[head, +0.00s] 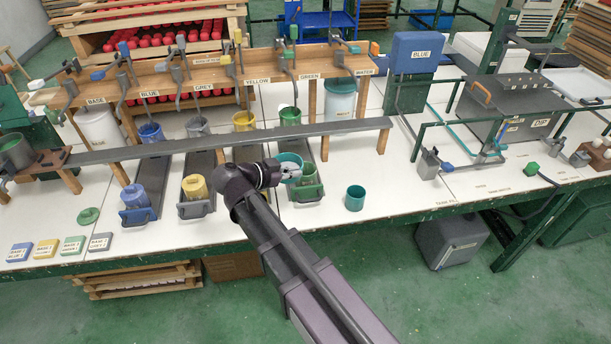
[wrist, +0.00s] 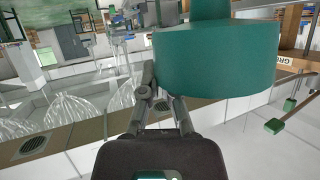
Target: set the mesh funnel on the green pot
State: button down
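My gripper (head: 283,171) is shut on the mesh funnel (head: 290,160), a teal, wide-mouthed piece. In the wrist view my fingers (wrist: 163,100) reach the edge of the funnel (wrist: 215,62), whose narrower spout shows at the top of that upside-down picture. The mesh inside cannot be made out. The green pot (head: 309,174) sits in a grey carriage below the GREEN label, close beside and a little right of the funnel in the head view. The funnel looks raised and apart from it, though the exact gap cannot be told. The pot is not seen in the wrist view.
A teal cup (head: 355,198) stands on the white table to the right. The front right table is fairly clear.

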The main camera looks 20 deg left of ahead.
jog(key=s+a+f+b, duration=0.1)
jog(key=s+a+f, duration=0.1)
jog(key=a, duration=0.3)
jog(key=shift+s+a, duration=0.15)
jog(key=shift+s, duration=0.2)
jog(key=shift+f, duration=0.1)
jog(key=w+d+b, duration=0.1)
jog(key=w+d, duration=0.2)
jog(key=w, duration=0.4)
jog(key=w+d+f, duration=0.1)
jog(key=w+d, duration=0.2)
jog(key=w, duration=0.4)
jog(key=shift+w+f+b, duration=0.2)
jog(key=shift+w+b, duration=0.2)
jog(key=shift+d, duration=0.1)
jog(key=shift+f+b, duration=1.8)
jog(key=shift+f+b, duration=0.6)
jog(key=c, duration=0.8)
grip_release()
